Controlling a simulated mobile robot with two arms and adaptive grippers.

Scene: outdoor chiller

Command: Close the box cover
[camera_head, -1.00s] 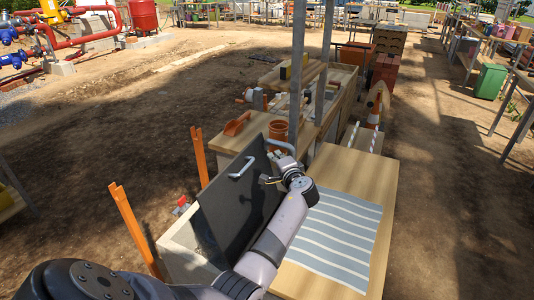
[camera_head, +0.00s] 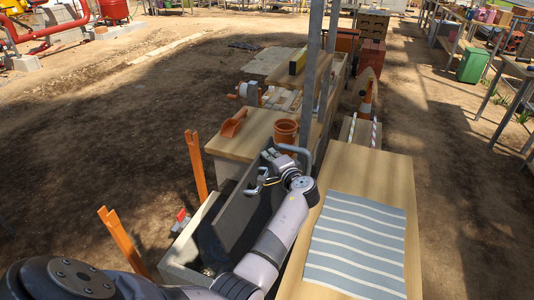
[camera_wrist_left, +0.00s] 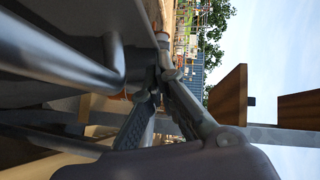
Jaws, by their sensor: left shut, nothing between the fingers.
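The box (camera_head: 178,272) is pale-walled and stands left of the wooden table top. Its dark inside is visible from above, so the box is open. The cover's dark grey face does not show clearly in the head view, and my arm hides part of that area. A grey metal handle (camera_head: 296,149) shows at the far end. My right gripper is not in view.
A table with a striped cloth (camera_head: 355,245) stands at the right. Orange posts (camera_head: 196,165) stand left of the box. An orange scoop (camera_head: 233,123) and an orange pot (camera_head: 285,131) sit on a wooden top behind it. A metal post (camera_head: 308,90) rises beyond the handle.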

